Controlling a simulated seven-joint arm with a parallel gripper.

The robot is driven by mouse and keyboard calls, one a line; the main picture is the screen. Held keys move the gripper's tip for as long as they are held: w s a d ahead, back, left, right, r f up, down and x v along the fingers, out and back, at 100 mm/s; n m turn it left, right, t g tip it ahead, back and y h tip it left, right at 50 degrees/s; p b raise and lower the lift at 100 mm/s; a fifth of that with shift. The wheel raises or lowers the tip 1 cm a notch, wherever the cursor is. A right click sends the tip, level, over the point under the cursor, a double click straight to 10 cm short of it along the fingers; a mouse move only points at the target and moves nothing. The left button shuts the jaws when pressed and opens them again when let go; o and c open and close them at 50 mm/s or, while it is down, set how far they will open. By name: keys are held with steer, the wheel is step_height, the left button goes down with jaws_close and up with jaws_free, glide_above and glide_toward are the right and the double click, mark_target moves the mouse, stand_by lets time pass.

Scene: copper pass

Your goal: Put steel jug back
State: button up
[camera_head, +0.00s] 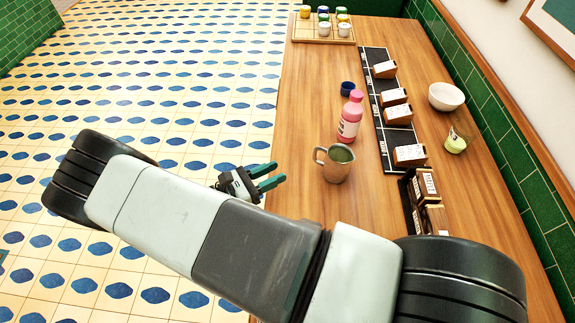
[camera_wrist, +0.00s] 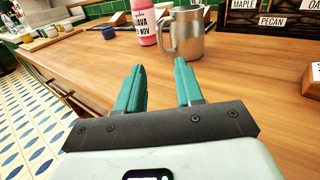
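The steel jug (camera_head: 336,165) stands upright on the wooden counter (camera_head: 310,90), near its left edge, with its handle toward the left. In the wrist view the steel jug (camera_wrist: 187,34) is beyond the fingertips, slightly to the right, its handle on its left side. My gripper (camera_head: 268,177) is open and empty, left of the jug and apart from it, close to the counter edge. Its teal fingers (camera_wrist: 158,75) point toward the jug in the wrist view, with a clear gap between them.
A pink bottle (camera_head: 350,118) stands just behind the jug, with a dark blue cup (camera_head: 347,88) beyond. A black labelled strip (camera_head: 374,110) bears several small boxes. Labelled boxes (camera_head: 423,190) stand right of the jug. A white bowl (camera_head: 446,96) is near the tiled wall.

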steer(key=shift+s+a, duration=0.35)
steer(key=shift+a, duration=0.15)
steer(key=d+r+m+g+y, duration=0.25)
steer(key=r+m+g, duration=0.2)
steer(key=r, duration=0.35)
steer(key=d+r+m+g+y, duration=0.25)
steer(key=d+r+m, duration=0.2)
steer(key=r, duration=0.35)
steer(key=d+r+m+g+y, duration=0.2)
steer(key=r+m+g, duration=0.25)
steer(key=r, duration=0.35)
steer(key=s+d+r+m+t+y, duration=0.3)
steer(key=s+d+r+m+y, duration=0.1)
steer(key=s+r, duration=0.3)
steer(key=s+d+r+m+t+y, duration=0.4)
steer(key=s+d+r+m, duration=0.2)
steer(key=r, duration=0.4)
steer(key=shift+s+r+m, duration=0.25)
steer(key=shift+s+m, duration=0.4)
steer(key=shift+s, duration=0.3)
